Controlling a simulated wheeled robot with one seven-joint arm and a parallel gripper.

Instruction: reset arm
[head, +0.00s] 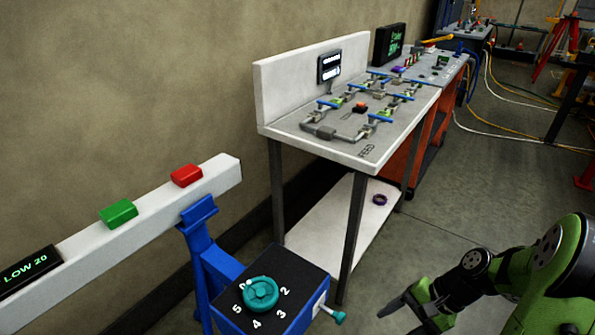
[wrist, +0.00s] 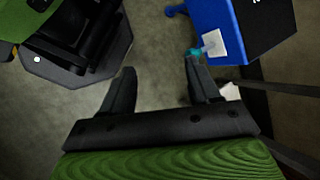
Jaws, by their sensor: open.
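My gripper (wrist: 158,90) is open and empty in the wrist view, its two dark fingers spread over the bare grey floor. In the head view my green and black arm reaches in from the lower right, with my gripper (head: 403,318) low near the bottom edge. It is to the right of the blue box (head: 262,306) with the teal numbered dial (head: 261,293), and apart from it. In the wrist view the blue box (wrist: 222,28) with a white plate and teal knob lies beyond the right finger.
A white beam (head: 150,215) with green and red buttons stands at the left. A white bench (head: 350,150) with pipes and valves stands along the wall, with a lower shelf (head: 335,225) holding a purple ring. Floor (head: 450,215) right of the bench is open. Cables lie farther back.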

